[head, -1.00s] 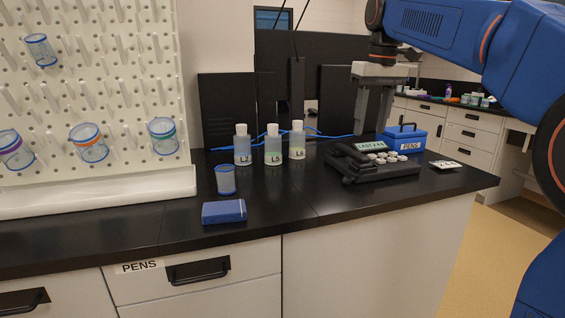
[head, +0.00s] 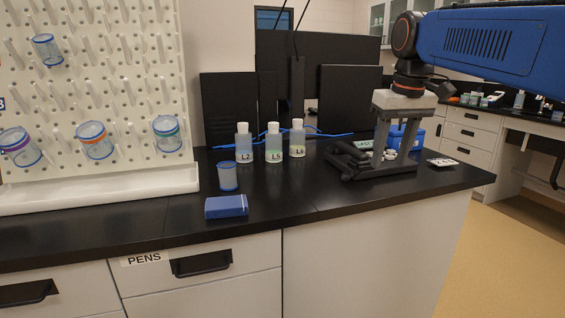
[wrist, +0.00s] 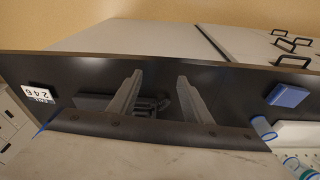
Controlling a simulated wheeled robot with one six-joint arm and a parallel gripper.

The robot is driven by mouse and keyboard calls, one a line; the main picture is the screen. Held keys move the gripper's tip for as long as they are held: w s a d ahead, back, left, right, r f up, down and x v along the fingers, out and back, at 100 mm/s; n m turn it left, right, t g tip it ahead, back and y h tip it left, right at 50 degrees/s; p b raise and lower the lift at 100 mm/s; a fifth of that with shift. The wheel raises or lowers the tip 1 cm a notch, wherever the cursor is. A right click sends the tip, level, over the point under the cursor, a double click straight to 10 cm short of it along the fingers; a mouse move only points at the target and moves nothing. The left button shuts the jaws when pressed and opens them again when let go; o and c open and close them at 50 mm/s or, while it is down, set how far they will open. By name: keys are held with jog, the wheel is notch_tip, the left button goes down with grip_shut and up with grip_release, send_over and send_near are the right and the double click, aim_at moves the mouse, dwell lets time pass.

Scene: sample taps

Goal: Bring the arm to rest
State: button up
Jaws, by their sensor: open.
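My gripper (head: 392,148) points down over the right part of the black counter in the head view. Its two grey fingers are apart with nothing between them. In the head view they stand in front of a dark desk phone (head: 350,158) and hide part of it. In the wrist view my gripper (wrist: 157,84) shows both fingers spread, with a dark shape, probably the phone, beyond them. My blue arm reaches in from the upper right. Whether the fingertips touch the phone cannot be told.
Bottles L2 (head: 244,145), L5 (head: 273,143) and L6 (head: 297,140) stand left of the phone. A cup (head: 227,177) and a blue box (head: 226,207) sit nearer the front. A pegboard (head: 95,75) stands left. A blue container (head: 417,139) is behind my gripper. A number card (head: 441,162) lies right.

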jog(key=s+d+f+m+t, duration=0.1)
jog(key=s+d+f, duration=0.1)
jog(key=s+f, duration=1)
jog(key=s+d+f+m+t, duration=0.1)
jog(key=s+d+f, duration=0.1)
jog(key=s+f, duration=0.9)
notch_tip(320, 180, down, 4)
jog(key=shift+s+f+m+t, duration=0.1)
jog(key=shift+s+m+t, duration=0.2)
jog(key=shift+s, duration=0.05)
